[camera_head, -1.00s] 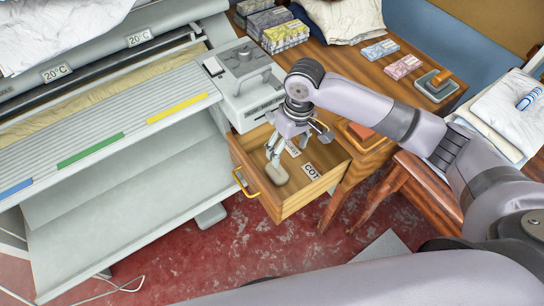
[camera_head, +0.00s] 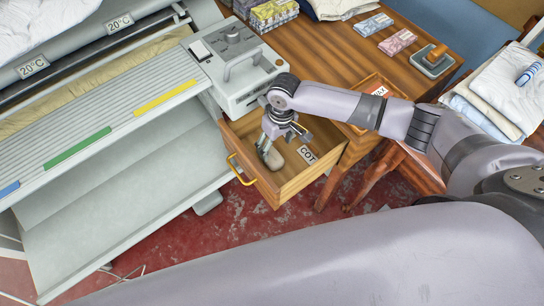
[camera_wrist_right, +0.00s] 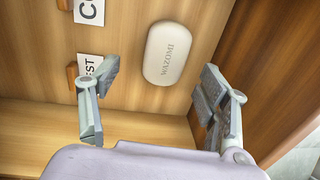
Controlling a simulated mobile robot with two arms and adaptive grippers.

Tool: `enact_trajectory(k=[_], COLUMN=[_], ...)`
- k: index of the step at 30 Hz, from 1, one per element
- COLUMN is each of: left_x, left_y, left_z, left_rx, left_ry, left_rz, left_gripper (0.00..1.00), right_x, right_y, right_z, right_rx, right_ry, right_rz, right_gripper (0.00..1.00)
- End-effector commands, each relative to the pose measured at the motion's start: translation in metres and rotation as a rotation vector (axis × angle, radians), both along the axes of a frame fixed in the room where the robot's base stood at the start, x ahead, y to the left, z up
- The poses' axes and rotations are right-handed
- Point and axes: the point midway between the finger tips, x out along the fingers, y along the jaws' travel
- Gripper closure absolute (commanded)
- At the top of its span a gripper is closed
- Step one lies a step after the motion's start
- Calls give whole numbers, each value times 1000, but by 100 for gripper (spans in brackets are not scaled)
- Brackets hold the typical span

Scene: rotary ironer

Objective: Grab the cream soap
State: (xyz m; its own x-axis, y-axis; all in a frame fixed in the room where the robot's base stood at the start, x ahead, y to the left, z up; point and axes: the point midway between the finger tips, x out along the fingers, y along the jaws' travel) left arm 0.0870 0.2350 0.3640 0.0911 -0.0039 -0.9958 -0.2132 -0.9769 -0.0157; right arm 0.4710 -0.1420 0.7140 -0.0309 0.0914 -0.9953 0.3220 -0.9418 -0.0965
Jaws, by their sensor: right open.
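The cream soap (camera_wrist_right: 166,53) is an oval bar with lettering on it, lying on the floor of an open wooden drawer (camera_head: 297,186). In the head view the soap (camera_head: 273,159) shows just beyond the fingers. My right gripper (camera_head: 265,147) is inside the drawer, pointing down at the soap. In the right wrist view, the right gripper (camera_wrist_right: 160,78) has its fingers spread wide, with the soap ahead of and between them, not gripped. Whether a finger touches it I cannot tell. My left gripper is not in view.
The drawer walls stand close around my gripper. The ironer (camera_head: 110,110) is to the left, and the wooden table (camera_head: 330,52) with soap packs (camera_head: 397,42) is behind.

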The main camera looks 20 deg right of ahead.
Motion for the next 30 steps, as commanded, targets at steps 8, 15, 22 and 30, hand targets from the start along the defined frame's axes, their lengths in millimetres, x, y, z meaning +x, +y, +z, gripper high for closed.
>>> enact_trajectory(k=[8, 15, 22, 30], left_x=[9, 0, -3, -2], left_y=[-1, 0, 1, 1], left_z=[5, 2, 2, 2], left_rx=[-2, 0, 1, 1], left_ry=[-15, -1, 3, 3], left_rz=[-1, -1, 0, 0], left_gripper=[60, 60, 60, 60], right_x=[-7, -6, -6, -6], right_y=[10, 11, 11, 11], right_z=[-31, -52, -52, -52], right_rx=[-2, -1, 0, 0], right_ry=[2, 1, 0, 0], right_rz=[1, 1, 1, 0], right_gripper=[30, 30, 33, 51])
